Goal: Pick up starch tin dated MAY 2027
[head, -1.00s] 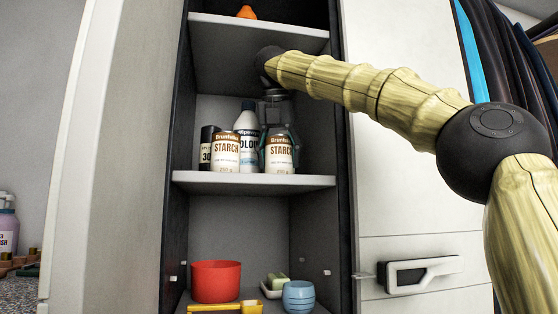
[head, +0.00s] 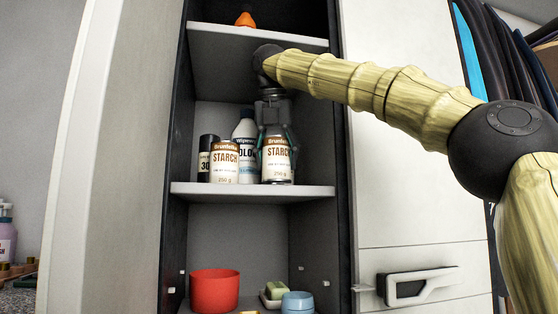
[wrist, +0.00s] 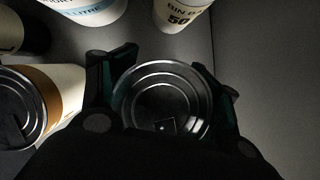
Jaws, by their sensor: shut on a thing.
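Two white starch tins with brown top bands are at the middle shelf. My gripper (head: 276,148) points down and is shut on the right starch tin (head: 277,170), with a finger on each side. In the wrist view the round metal lid of this tin (wrist: 162,98) sits between my fingers (wrist: 168,88). The tin is upright; I cannot tell whether its base touches the shelf. The left starch tin (head: 224,167) stands beside it, apart, and its lid shows in the wrist view (wrist: 18,108). No date is readable on either tin.
A white bottle (head: 245,128) and a dark can (head: 208,158) stand behind and left on the shelf (head: 250,191). A bin-bag container (wrist: 182,14) shows beyond the held tin. The upper shelf (head: 258,38) lies above my wrist. A red pot (head: 214,291) is below.

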